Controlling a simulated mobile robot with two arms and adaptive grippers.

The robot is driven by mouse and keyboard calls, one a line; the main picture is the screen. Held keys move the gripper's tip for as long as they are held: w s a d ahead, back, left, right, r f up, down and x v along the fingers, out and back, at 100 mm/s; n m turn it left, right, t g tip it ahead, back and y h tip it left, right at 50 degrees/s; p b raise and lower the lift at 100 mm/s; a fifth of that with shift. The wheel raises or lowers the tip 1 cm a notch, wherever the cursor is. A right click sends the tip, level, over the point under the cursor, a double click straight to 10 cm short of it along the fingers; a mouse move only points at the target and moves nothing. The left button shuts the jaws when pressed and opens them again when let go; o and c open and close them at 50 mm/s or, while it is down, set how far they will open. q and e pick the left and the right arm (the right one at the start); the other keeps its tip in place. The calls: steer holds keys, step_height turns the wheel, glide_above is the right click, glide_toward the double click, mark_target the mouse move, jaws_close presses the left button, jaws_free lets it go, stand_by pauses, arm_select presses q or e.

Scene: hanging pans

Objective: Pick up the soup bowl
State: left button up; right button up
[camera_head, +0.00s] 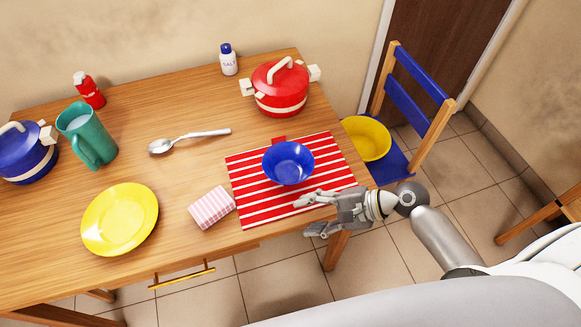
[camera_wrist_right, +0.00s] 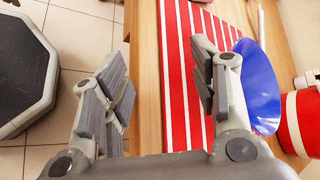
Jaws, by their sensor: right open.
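A blue bowl (camera_head: 288,163) sits upright on a red and white striped mat (camera_head: 252,210) near the table's right end. My right gripper (camera_head: 306,216) is open and empty at the table's front edge, on the near side of the bowl and apart from it. In the right wrist view the open fingers (camera_wrist_right: 160,85) show with the table edge and mat between and beyond them. The blue bowl (camera_wrist_right: 258,88) is to the right of the right-hand finger there, partly hidden by it. My left gripper is not in view.
A red lidded pot (camera_head: 280,90) stands behind the mat. A spoon (camera_head: 190,140) lies behind. A chair (camera_head: 415,100) holding a yellow bowl (camera_head: 366,138) stands at the right.

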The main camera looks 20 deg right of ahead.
mark_target(275, 180)
steer(key=w+d+r+m, duration=0.1)
steer(key=w+m, duration=0.1)
steer(key=w+d+r+m+t+y, duration=0.1)
steer(key=w+r, duration=0.1)
steer(key=w+d+r+m+t, duration=0.1)
steer(key=w+m, duration=0.1)
steer(key=shift+d+r+m, duration=0.2)
steer(key=shift+d+m, duration=0.1)
steer(key=shift+d, duration=0.05)
steer(key=shift+w+a, duration=0.1)
steer(key=shift+w, duration=0.15)
steer(key=x, duration=0.4)
steer(key=shift+w+a+p, duration=0.1)
steer(key=shift+a+p, duration=0.2)
steer(key=shift+p, duration=0.05)
steer(key=p+x, duration=0.1)
steer(key=x, duration=0.3)
steer(key=shift+a, duration=0.45)
steer(key=shift+w+a+f, duration=0.25)
steer(key=shift+a, duration=0.15)
jaws_close()
